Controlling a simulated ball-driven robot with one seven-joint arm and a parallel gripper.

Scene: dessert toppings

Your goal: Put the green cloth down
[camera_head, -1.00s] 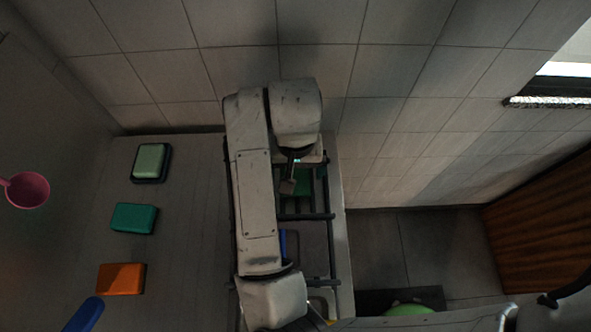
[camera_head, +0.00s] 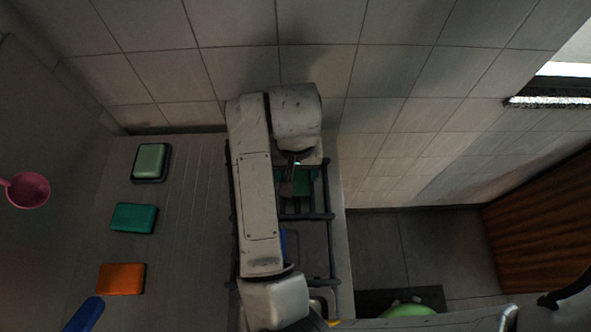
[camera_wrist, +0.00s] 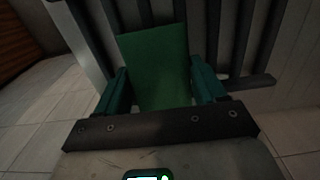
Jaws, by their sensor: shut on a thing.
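The green cloth (camera_wrist: 155,62) shows in the wrist view as a flat green rectangle between the two teal fingers of my gripper (camera_wrist: 162,84). My gripper is shut on it. Dark rack bars lie close behind and beside the cloth. In the head view, my gripper (camera_head: 291,187) is over the far end of the dark rack (camera_head: 318,216), and part of the green cloth (camera_head: 305,184) shows beside it. My arm hides much of the rack. I cannot tell whether the cloth touches the bars.
A light green block (camera_head: 151,158), a teal block (camera_head: 134,217) and an orange block (camera_head: 121,279) lie on the left counter (camera_head: 190,200). A pink cup (camera_head: 28,190) and a blue object (camera_head: 83,314) are farther left. A tiled wall (camera_head: 235,75) stands behind the rack.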

